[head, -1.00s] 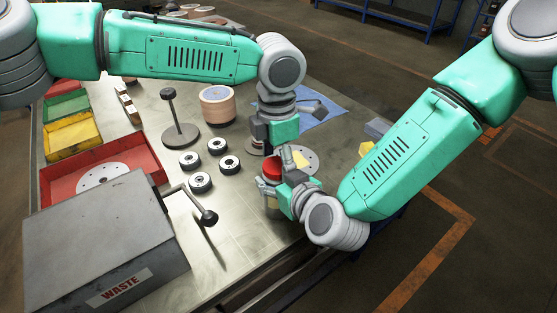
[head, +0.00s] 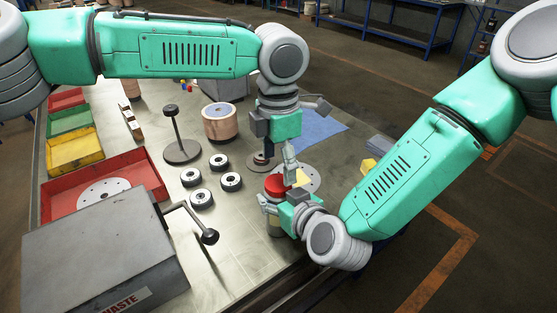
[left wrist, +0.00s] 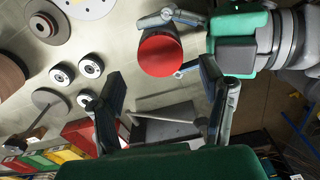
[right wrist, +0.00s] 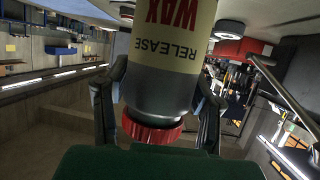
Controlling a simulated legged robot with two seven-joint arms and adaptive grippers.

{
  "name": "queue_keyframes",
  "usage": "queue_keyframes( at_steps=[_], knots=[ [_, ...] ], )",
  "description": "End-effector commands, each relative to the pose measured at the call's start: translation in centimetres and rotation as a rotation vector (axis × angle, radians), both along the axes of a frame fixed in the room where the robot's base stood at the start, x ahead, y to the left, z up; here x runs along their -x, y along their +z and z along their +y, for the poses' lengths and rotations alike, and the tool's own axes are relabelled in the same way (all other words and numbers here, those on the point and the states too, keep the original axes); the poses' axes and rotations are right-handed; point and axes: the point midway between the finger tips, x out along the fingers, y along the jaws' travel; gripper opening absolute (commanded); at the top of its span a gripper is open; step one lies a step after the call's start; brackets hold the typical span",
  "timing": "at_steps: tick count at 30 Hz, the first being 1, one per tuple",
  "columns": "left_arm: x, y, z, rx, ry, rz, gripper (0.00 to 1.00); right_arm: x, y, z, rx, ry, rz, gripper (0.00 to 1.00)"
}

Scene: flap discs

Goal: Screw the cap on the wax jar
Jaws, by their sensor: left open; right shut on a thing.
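The wax jar (right wrist: 168,70) is held in my right gripper (head: 279,204); its label appears upside down in the right wrist view. The red cap (head: 277,186) sits on the jar's mouth; it also shows at the jar's end in the right wrist view (right wrist: 152,131). I cannot tell how tight it is. In the left wrist view the cap (left wrist: 160,53) is seen from above, between the right gripper's fingers. My left gripper (head: 291,180) is open and empty above the cap, its fingers (left wrist: 163,105) spread wide and apart from it.
Several small black-and-white wheels (head: 201,198) lie left of the jar. A grey waste box (head: 100,245) with a lever, a red tray (head: 148,170) and a weighted stand (head: 183,152) are further left. A pale disc (head: 308,174) lies behind.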

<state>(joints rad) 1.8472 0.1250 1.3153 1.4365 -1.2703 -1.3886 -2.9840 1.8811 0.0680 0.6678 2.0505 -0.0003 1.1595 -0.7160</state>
Motion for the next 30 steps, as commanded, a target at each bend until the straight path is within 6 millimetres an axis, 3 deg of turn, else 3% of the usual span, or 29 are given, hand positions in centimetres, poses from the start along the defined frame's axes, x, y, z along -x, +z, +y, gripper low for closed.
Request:
queue_keyframes(
  at_steps=[5, 8, 30],
  knots=[
    [0.3, 0.1, -0.2, -0.005, 0.170, 0.005, 0.64, 0.0, 0.0, -0.1, 0.002, -0.001, 0.000, 0.00],
    [0.5, 0.2, -0.3, -0.010, 0.365, 0.013, 0.64, 0.0, 0.0, -0.1, 0.002, -0.001, 0.000, 0.00],
    [1.7, 0.9, -0.8, -0.063, 2.127, 0.020, 0.64, 0.0, 0.0, 0.0, 0.001, -0.001, -0.001, 0.00]
  ],
)
